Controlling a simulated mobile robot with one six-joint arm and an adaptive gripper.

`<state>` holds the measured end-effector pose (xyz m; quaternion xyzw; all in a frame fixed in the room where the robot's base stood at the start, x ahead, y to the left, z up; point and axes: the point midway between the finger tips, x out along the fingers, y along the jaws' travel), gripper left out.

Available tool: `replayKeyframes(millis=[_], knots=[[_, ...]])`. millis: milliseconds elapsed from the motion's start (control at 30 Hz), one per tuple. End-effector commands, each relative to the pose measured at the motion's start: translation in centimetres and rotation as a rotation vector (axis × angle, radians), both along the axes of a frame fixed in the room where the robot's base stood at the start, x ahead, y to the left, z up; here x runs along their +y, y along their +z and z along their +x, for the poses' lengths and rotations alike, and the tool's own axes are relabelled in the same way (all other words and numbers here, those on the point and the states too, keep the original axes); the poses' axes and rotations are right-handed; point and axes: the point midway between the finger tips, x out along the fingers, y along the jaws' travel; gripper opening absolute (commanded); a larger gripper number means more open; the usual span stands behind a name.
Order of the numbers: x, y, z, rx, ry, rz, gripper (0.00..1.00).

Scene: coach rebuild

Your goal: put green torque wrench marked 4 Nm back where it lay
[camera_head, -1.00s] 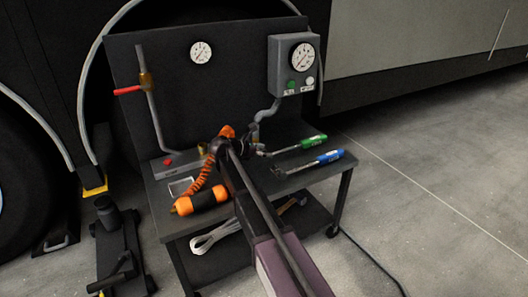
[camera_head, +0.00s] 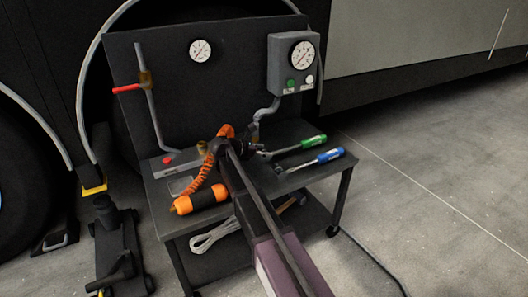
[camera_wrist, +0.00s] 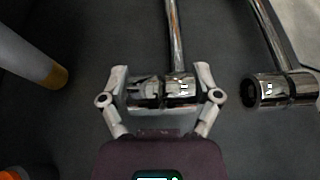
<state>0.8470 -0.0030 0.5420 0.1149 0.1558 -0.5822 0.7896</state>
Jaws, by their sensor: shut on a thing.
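The green-handled torque wrench (camera_head: 313,141) is at the right of the bench top, its handle toward the right. My gripper (camera_wrist: 160,88) is shut on a chrome wrench head (camera_wrist: 178,90), whose shaft runs up the wrist view; by its position this is the green wrench. In the head view my gripper (camera_head: 254,149) is at that wrench's left end, partly hidden by my arm. I cannot tell whether the wrench touches the bench. The 4 Nm mark is not readable. A blue-handled wrench (camera_head: 330,155) lies beside it, nearer the front; its chrome head (camera_wrist: 280,91) shows right of my gripper.
The dark bench (camera_head: 296,184) has a back panel with a gauge (camera_head: 200,51) and a grey gauge box (camera_head: 283,68). An orange and black cylinder (camera_head: 201,199) and a coiled orange hose (camera_head: 208,168) are left of my arm. A grey post (camera_head: 153,115) has a red lever.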

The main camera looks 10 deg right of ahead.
Motion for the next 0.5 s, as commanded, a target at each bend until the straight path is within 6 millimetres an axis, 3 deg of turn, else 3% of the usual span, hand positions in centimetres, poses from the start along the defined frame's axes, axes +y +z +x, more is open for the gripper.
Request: replayKeyframes(millis=[133,167,200,500], knots=[[0.0,-0.2,0.01,0.0,0.0,-0.003,0.2],[0.0,-0.12,0.01,0.0,0.0,-0.003,0.9],[0.0,-0.1,0.01,0.0,0.0,-0.003,1.0],[0.04,-0.15,0.01,0.0,0.0,-0.001,1.0]])
